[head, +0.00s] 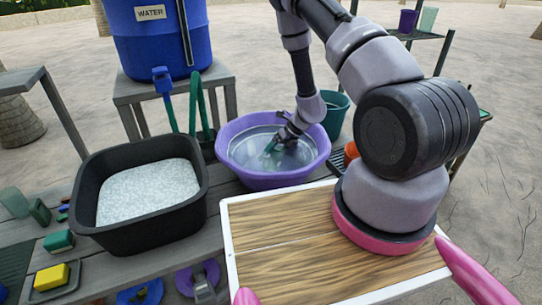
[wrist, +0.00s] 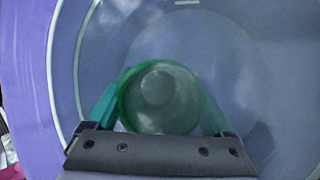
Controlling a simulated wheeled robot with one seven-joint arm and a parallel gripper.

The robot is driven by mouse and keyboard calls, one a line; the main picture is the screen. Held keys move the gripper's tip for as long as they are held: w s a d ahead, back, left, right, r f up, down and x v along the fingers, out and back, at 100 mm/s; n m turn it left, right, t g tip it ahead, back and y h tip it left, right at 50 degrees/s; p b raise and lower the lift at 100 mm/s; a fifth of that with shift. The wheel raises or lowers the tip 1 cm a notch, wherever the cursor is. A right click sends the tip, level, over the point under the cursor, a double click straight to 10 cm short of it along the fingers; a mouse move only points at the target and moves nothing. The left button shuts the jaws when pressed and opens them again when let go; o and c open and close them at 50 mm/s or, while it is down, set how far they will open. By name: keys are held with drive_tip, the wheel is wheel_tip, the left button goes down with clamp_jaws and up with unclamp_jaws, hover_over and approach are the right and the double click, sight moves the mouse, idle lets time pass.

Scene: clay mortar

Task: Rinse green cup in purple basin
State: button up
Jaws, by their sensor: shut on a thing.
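The purple basin (head: 238,168) stands on the grey table in the head view, with water in it. My gripper (head: 274,148) reaches down into the basin. In the wrist view my gripper (wrist: 160,110) has its two teal fingers on either side of the green cup (wrist: 160,95), shut on it. The cup is seen from above its open mouth, and its pale round bottom shows inside. The cup is inside the basin, over or in the water; I cannot tell how deep. In the head view the cup is mostly hidden by my gripper and hard to make out.
A black tub (head: 90,190) of white grains stands left of the basin. A blue water barrel (head: 160,40) stands behind on a grey stand. A teal bucket (head: 336,112) is close behind the basin at right. A yellow sponge (head: 51,277) lies at the front left.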

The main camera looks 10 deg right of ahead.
drive_tip(key=shift+f, duration=0.2)
drive_tip(key=shift+f, duration=0.3)
drive_tip(key=shift+a+r, duration=0.1)
drive_tip(key=shift+r, duration=0.05)
idle(0.3)
